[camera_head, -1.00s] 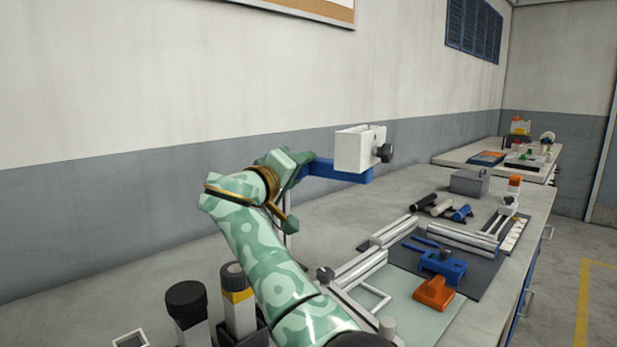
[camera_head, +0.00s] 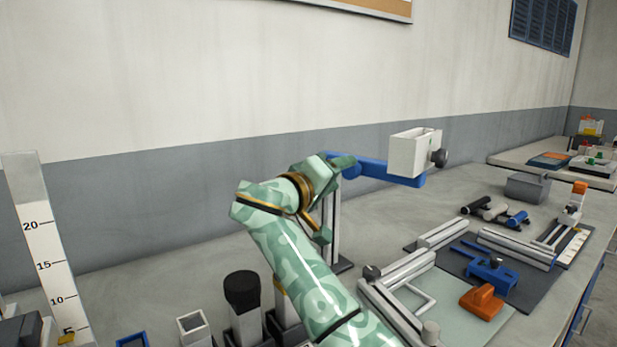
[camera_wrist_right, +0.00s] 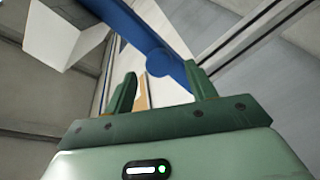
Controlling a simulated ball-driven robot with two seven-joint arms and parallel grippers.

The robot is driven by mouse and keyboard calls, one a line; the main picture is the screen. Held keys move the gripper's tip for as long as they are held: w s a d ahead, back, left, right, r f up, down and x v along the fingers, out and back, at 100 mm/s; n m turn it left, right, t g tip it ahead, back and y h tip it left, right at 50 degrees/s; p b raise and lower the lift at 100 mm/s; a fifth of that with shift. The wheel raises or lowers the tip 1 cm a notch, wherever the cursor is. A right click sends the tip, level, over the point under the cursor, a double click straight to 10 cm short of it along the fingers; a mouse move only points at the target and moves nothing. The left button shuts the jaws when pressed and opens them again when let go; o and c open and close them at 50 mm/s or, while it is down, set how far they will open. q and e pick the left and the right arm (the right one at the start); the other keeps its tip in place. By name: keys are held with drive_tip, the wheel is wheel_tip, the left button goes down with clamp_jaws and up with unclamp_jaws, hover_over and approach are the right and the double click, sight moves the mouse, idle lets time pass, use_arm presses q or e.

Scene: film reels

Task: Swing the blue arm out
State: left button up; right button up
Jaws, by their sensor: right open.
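The blue arm (camera_head: 387,171) reaches out to the right from above an upright grey post (camera_head: 333,225). It carries a white open-topped box (camera_head: 412,154) with a black knob (camera_head: 439,158) at its outer end. My right gripper (camera_head: 345,163) is at the arm's left end, near the post. In the right wrist view my right gripper (camera_wrist_right: 163,82) is open; the blue arm (camera_wrist_right: 140,32) with its rounded end (camera_wrist_right: 166,63) shows between and beyond the fingertips. I cannot tell whether they touch it. The white box (camera_wrist_right: 68,32) is at upper left there. My left gripper is not in view.
Below on the bench are grey rails (camera_head: 395,305), a blue clamp-like part (camera_head: 492,272) and an orange block (camera_head: 481,302). A grey box (camera_head: 527,187) stands farther back. Dark-capped holders (camera_head: 242,292) and an upright scale (camera_head: 50,250) are at left. The wall runs behind.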

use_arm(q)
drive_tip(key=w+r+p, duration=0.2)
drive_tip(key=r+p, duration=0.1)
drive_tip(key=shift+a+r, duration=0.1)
use_arm(e)
drive_tip(key=v, duration=1.1)
drive_tip(key=shift+c, duration=0.4)
